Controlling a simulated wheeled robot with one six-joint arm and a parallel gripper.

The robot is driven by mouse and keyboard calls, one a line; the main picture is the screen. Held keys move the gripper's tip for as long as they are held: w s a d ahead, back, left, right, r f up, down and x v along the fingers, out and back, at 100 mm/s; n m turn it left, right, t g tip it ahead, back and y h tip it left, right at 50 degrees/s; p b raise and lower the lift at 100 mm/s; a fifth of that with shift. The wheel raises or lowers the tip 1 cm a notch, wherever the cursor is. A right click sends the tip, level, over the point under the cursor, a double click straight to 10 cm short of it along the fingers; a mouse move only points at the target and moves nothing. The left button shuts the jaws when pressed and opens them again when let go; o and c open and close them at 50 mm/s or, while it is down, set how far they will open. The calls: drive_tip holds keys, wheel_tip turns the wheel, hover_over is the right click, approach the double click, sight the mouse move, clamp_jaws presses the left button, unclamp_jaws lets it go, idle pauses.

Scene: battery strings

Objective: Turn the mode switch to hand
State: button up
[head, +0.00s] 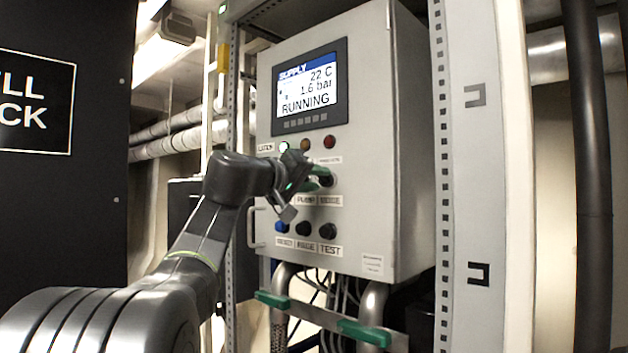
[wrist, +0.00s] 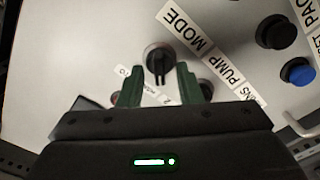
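The mode switch (wrist: 158,60) is a round black knob with a raised grip bar, beside the MODE label (wrist: 184,28) on the grey panel. The bar runs nearly straight up and down in the wrist view. My gripper (wrist: 160,72) has its green fingers open, one on each side of the knob, with gaps showing. In the head view, my gripper (head: 317,178) is at the right end of the knob row and partly covers the mode switch (head: 328,181). The small position labels by the knob are partly hidden, so the selected mode cannot be read.
The pump knob (wrist: 207,88) sits close beside one finger. A black button (wrist: 276,32) and a blue button (wrist: 298,71) are on the same panel. The screen (head: 308,86) reads RUNNING. A green lamp (head: 284,147) is lit. A handle (head: 252,227) stands out at the panel's left edge.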

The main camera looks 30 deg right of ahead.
drive_tip(key=shift+a, duration=0.1)
drive_tip(key=b+v, duration=0.3)
drive_tip(key=v, duration=1)
drive_tip(key=shift+s+a+b, duration=0.15)
drive_tip(key=shift+a+b, duration=0.15)
drive_tip(key=shift+d, duration=0.1)
drive_tip(key=p+x, duration=0.4)
drive_tip(key=x, duration=1)
drive_tip(key=shift+r, duration=0.1)
drive_tip(key=shift+a+m, duration=0.25)
drive_tip(key=shift+m, duration=0.05)
